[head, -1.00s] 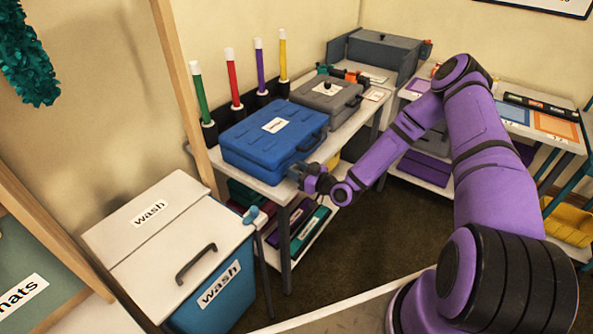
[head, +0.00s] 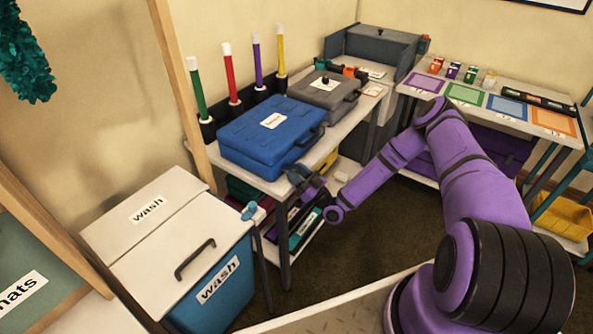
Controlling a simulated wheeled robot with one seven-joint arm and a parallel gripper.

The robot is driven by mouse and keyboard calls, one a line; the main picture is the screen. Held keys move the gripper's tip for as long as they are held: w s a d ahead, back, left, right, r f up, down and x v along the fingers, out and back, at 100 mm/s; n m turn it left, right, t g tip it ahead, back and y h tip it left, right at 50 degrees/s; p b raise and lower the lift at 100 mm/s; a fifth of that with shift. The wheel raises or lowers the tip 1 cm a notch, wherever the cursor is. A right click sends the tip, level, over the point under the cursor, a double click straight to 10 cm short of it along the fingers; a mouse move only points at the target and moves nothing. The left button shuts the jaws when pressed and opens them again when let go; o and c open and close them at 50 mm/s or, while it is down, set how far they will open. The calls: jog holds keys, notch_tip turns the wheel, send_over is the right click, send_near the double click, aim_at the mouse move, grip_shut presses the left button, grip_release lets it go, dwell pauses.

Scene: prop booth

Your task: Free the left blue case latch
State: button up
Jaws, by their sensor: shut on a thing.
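The blue case (head: 256,139) lies closed on the white table, with a white label on its lid. Its dark handle (head: 311,137) is on the front side, facing right. My gripper (head: 294,172) is at the near, left end of that front side, low by the table edge. It is shut on the left latch, which is small and mostly hidden by the fingers. I cannot tell from here whether the latch is up or down. My wrist hangs below and to the right of the table edge.
A grey case (head: 326,91) stands behind the blue case, and several wands (head: 231,75) stand along the wall. A wash bin (head: 165,228) is at the near left. A shelf with coloured cases (head: 304,229) lies under the table. The floor to the right is open.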

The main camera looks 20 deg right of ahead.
jog(key=shift+f+t+y, duration=0.35)
jog(key=shift+t+y, duration=0.05)
jog(key=shift+t, duration=0.1)
jog(key=o, duration=0.9)
jog(key=v, duration=1.1)
